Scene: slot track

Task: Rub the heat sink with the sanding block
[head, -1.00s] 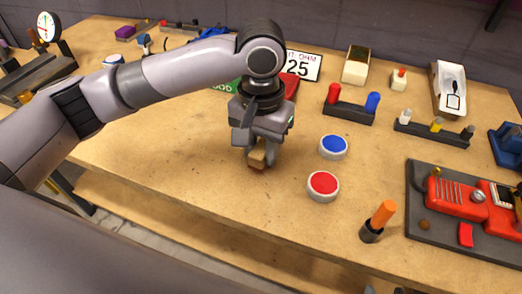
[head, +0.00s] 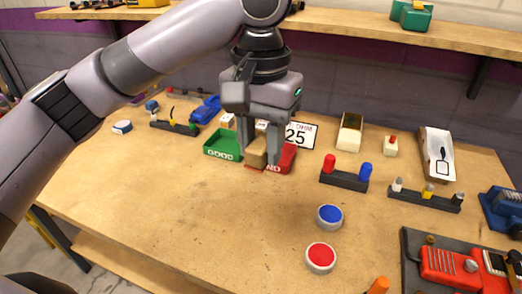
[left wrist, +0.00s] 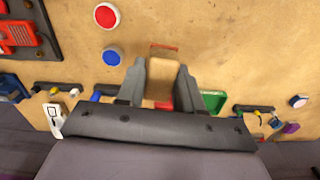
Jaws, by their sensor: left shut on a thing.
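My left gripper (head: 259,157) is shut on the sanding block (head: 257,152), a tan block with a reddish-brown underside. It holds the block in the air, in front of the green and red trays in the head view. In the left wrist view the block (left wrist: 163,68) sits between the two fingers (left wrist: 160,80). A red ribbed part (head: 448,264), which may be the heat sink, lies on a dark board at the lower right, well apart from the block. The board's red part also shows in the left wrist view (left wrist: 21,34). My right gripper is out of view.
A blue button (head: 329,216) and a red button (head: 321,257) stand between the gripper and the dark board (head: 413,262). A green tray (head: 222,146) and a red tray (head: 288,157) are behind the gripper. A peg rack (head: 344,180) stands to the right. The left-front tabletop is clear.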

